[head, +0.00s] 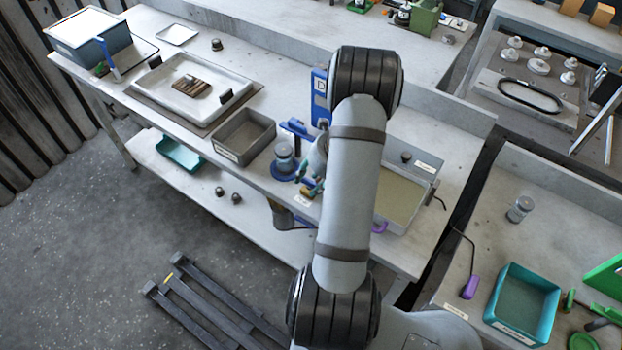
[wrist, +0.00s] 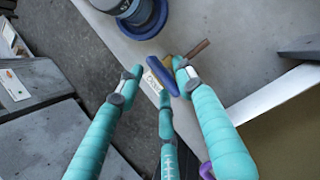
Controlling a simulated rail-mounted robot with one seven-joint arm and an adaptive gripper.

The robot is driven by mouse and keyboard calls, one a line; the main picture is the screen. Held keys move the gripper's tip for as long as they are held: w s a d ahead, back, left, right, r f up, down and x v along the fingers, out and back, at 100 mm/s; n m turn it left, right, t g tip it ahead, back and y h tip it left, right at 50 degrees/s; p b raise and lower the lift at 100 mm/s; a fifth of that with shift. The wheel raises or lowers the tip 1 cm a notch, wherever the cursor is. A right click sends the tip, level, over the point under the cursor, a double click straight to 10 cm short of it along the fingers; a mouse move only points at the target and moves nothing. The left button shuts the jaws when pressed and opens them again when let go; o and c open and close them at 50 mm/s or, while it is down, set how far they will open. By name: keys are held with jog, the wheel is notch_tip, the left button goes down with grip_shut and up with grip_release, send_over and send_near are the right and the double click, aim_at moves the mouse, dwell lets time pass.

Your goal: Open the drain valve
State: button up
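The drain valve appears to be the small fitting at the table's front edge, with a blue lever (wrist: 162,76) and a brass-coloured stem (wrist: 195,52) in the wrist view. A white label (wrist: 152,84) lies beside it. My gripper (wrist: 157,77) has teal fingers spread apart, with the blue lever between or just below their tips. I cannot tell whether any finger touches it. In the head view my gripper (head: 309,178) is low over the front edge, partly hidden by my arm. The valve is mostly hidden there.
A jar on a round blue base (head: 285,167) stands close left of my gripper; the base also shows in the wrist view (wrist: 148,22). A grey bin (head: 244,137) is farther left.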

grip_shut()
dwell(0.5)
